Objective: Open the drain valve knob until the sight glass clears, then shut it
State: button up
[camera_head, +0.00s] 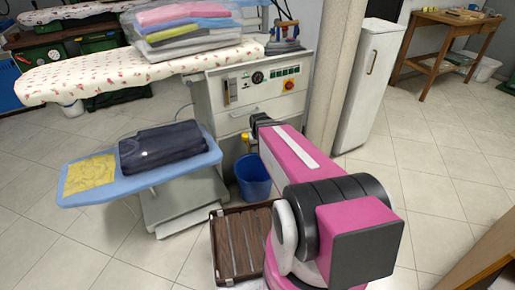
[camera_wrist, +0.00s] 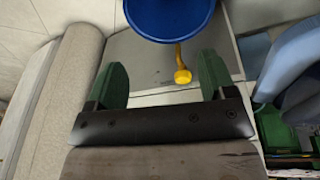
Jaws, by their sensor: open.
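The yellow drain valve knob (camera_wrist: 183,76) sits on a short yellow pipe in the wrist view. A bit of yellow fitting (camera_head: 246,138) shows low on the machine front in the head view, partly behind my arm. My gripper (camera_wrist: 163,79) is open, its two green fingers spread wide. In the wrist picture the knob lies between them, nearer the right finger; I cannot tell the depth gap, and no contact shows. A narrow upright window with a tan fill, which looks like the sight glass (camera_head: 230,92), is on the front panel of the ironing machine (camera_head: 268,108).
A blue bucket (camera_head: 252,178) stands on the floor below the valve; it also shows in the wrist view (camera_wrist: 170,15). A pillar (camera_head: 332,75) stands right of the machine. A blue-topped board (camera_head: 105,185) with folded clothes juts out at left. A brown slatted crate (camera_head: 237,246) is in front.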

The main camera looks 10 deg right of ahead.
jog(key=shift+n+g+y, duration=0.3)
jog(key=shift+g+y, duration=0.1)
jog(key=shift+g, duration=0.5)
jog(key=shift+s+a+r, duration=0.3)
jog(key=shift+s+r, duration=0.05)
jog(key=shift+s, duration=0.25)
jog(key=shift+s+a+r, duration=0.3)
jog(key=shift+s+r, duration=0.1)
jog(key=shift+s, duration=0.15)
jog(key=shift+s+a+r, duration=0.3)
jog(key=shift+s+r, duration=0.05)
jog(key=shift+s, duration=0.25)
